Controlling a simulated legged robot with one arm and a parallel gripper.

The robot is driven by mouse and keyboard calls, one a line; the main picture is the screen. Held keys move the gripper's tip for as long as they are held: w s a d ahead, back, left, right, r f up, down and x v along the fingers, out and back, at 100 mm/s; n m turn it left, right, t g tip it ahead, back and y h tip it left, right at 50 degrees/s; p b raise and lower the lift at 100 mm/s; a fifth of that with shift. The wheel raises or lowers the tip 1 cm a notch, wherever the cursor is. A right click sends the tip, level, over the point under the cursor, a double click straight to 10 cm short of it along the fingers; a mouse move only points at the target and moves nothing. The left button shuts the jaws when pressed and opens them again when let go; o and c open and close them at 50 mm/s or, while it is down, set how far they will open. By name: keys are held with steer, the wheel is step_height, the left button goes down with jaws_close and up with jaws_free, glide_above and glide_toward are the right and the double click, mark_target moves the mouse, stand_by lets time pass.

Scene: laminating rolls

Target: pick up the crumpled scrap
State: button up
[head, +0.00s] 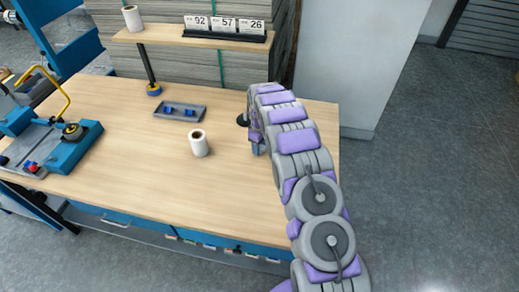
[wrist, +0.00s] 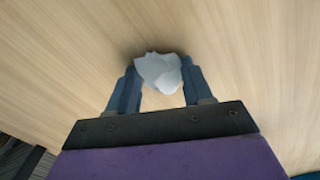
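The crumpled scrap (wrist: 158,72) is a small white, faceted lump, seen in the wrist view against the wooden tabletop. My gripper (wrist: 160,68) points down at the table with its two blue-grey fingers spread, one on each side of the scrap. The fingertips are very close to the scrap's sides; I cannot tell whether they touch it. In the head view my gripper (head: 257,147) is low over the right part of the table, mostly hidden by my arm. The scrap is hidden there.
The wooden table (head: 110,185) is clear at its front middle. A white roll (head: 199,143) stands left of my gripper, with a grey tray (head: 180,111) behind it. A blue cutting device (head: 60,145) is at far left. A raised shelf (head: 195,37) runs along the back.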

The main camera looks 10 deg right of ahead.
steer(key=c, duration=0.5)
steer(key=shift+o, duration=0.2)
steer(key=shift+r, duration=0.1)
step_height(320, 180, up, 3)
steer(key=shift+r+p, duration=0.2)
steer(key=shift+p, duration=0.5)
steer(key=shift+s+a+r+p, duration=0.25)
steer(key=shift+s+a+p, duration=0.2)
steer(key=shift+s, duration=1.7)
steer(key=shift+s+a+r+p, duration=0.2)
steer(key=shift+s+a+p, duration=0.25)
steer(key=shift+s, duration=1.75)
steer(key=shift+s+a+r+p, duration=0.3)
steer(key=shift+s+a, duration=0.2)
steer(key=shift+s, duration=1.65)
steer(key=shift+s+a, duration=0.15)
steer(key=shift+s, duration=0.55)
steer(key=shift+s+a, duration=0.1)
steer(key=shift+s, duration=0.55)
